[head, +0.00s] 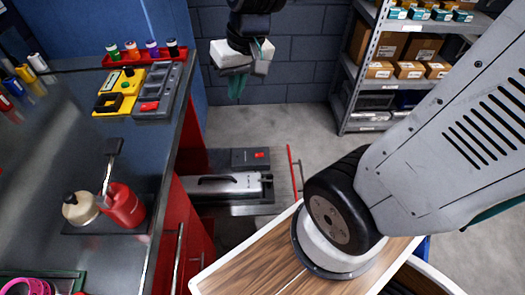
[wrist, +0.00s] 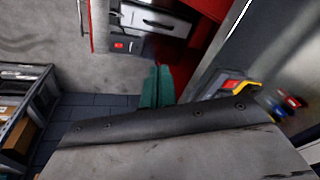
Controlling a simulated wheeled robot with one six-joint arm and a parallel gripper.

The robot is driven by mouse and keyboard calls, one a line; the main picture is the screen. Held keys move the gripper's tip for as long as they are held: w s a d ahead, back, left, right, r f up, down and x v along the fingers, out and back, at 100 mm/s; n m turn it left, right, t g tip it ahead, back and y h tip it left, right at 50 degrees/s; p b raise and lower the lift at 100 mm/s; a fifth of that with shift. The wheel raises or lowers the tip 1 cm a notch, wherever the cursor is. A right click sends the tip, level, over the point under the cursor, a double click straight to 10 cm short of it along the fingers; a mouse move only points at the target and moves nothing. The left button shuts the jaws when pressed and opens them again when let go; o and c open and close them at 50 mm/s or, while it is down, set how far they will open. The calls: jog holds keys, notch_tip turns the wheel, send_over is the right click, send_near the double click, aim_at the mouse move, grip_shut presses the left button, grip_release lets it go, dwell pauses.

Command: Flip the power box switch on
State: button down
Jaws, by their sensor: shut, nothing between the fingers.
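A dark grey box with a red switch, which looks like the power box (head: 240,158), sits low beside the bench, next to a silver case with a black handle (head: 225,184). Its red switch (head: 260,155) faces up; I cannot tell which way it is set. The box also shows in the wrist view (wrist: 126,46), near the top, with the silver case (wrist: 155,20) beside it. My gripper (head: 237,88), with teal fingers, is shut and empty, high above and behind the box. Its fingers (wrist: 157,86) point toward that area in the wrist view, clear of the box.
The box and case appear to lie in an open drawer with a red-edged front (head: 294,170). The steel bench (head: 60,160) stands at left, with a red bottle (head: 124,205) and yellow tray (head: 118,92). Shelving (head: 345,100) stands at back right. Open floor lies between.

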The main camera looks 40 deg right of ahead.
jog(key=w+d+f+m, duration=0.2)
jog(key=w+d+f, duration=0.1)
jog(key=w+f, duration=0.6)
jog(key=m+h, duration=0.4)
send_over(263, 154)
jog(key=s+a, duration=0.2)
jog(key=a, duration=0.1)
notch_tip(263, 154, down, 25)
jog(key=shift+s+f, duration=0.1)
jog(key=shift+s, duration=0.1)
jog(key=shift+f, duration=0.1)
jog(key=x, duration=1.3)
jog(key=shift+s+a+f, duration=0.1)
jog(key=shift+s+a, duration=0.15)
jog(key=shift+s, duration=0.1)
jog(key=shift+f, duration=0.3)
